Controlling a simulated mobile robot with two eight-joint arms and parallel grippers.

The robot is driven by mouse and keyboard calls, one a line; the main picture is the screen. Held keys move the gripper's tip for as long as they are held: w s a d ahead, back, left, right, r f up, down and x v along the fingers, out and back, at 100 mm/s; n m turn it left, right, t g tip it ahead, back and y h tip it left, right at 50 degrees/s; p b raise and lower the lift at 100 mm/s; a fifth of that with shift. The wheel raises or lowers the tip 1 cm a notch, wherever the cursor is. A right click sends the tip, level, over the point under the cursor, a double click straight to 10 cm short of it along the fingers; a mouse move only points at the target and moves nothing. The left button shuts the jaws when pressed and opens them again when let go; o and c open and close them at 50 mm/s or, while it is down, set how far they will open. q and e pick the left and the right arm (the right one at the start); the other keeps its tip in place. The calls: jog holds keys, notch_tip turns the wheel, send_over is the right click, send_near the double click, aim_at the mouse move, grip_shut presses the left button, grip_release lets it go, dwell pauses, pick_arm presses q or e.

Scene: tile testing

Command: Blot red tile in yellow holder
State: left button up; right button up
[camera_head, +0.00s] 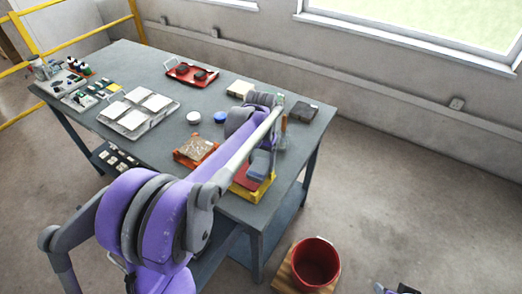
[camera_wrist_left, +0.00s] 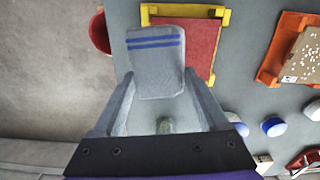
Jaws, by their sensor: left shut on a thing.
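My left gripper (camera_wrist_left: 158,80) is shut on a folded grey cloth (camera_wrist_left: 155,50) with two blue stripes. The cloth also shows in the head view (camera_head: 261,164), hanging over the table's near right part. The red tile (camera_wrist_left: 203,42) lies flat in the yellow holder (camera_wrist_left: 223,17), whose rim shows at the corners. In the head view the red tile (camera_head: 243,178) and yellow holder (camera_head: 252,197) are partly hidden by my left arm and the cloth. The cloth overlaps the tile in both views; I cannot tell whether they touch. Only a fragment of my right arm shows at the bottom right edge.
An orange holder (camera_wrist_left: 269,78) with a speckled tile stands beside the yellow one. A blue lid (camera_head: 220,117) and a white lid (camera_head: 193,118) lie behind. White tiles, a red tray (camera_head: 191,73) and bottles stand farther left.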

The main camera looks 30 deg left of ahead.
pick_arm(q)
jog(key=r, duration=0.1)
jog(key=r+p, duration=0.1)
jog(key=r, duration=0.1)
jog(key=shift+d, duration=0.2)
jog(key=shift+a+r, duration=0.1)
jog(key=shift+r, duration=0.55)
pick_arm(e)
jog(key=r, duration=0.2)
jog(key=shift+w+r, duration=0.25)
jog(key=shift+r, duration=0.1)
pick_arm(q)
jog(key=shift+f, duration=0.1)
